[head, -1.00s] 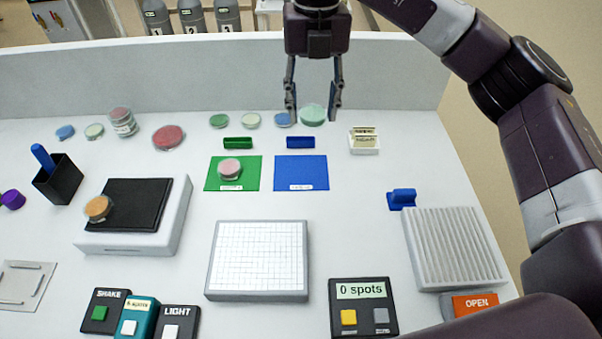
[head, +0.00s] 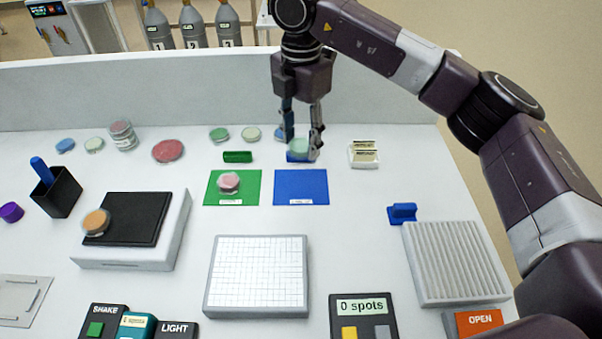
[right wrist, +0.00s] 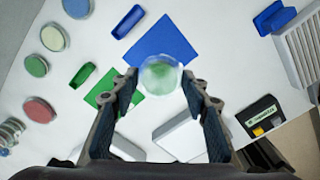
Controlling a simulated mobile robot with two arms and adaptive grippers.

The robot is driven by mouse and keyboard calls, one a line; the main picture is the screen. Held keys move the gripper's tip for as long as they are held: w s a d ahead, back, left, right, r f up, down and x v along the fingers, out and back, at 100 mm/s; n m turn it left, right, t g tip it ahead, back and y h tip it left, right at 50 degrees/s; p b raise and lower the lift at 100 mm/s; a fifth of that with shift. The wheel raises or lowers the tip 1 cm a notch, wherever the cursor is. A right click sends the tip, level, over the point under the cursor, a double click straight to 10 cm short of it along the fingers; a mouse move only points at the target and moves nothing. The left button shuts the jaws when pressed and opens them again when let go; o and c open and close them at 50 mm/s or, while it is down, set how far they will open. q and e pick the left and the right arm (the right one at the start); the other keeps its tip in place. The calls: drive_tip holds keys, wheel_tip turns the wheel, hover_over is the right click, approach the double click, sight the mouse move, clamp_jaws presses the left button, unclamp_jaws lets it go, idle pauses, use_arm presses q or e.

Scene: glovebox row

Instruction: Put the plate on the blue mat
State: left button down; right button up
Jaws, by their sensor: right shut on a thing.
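The blue mat (head: 301,188) lies flat and bare on the white bench, right of the green mat. A pink plate (head: 229,182) rests on the green mat (head: 246,190). My left gripper is not in view.
Several more plates line the back. A white gridded pad (head: 257,275) lies in front.

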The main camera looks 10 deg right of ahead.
sight(301, 186)
wheel_tip(301, 186, down, 11)
drive_tip(key=shift+f+p, duration=0.1)
drive_tip(key=shift+p, duration=0.9)
drive_tip(key=shift+f, duration=0.15)
drive_tip(key=o, duration=1.2)
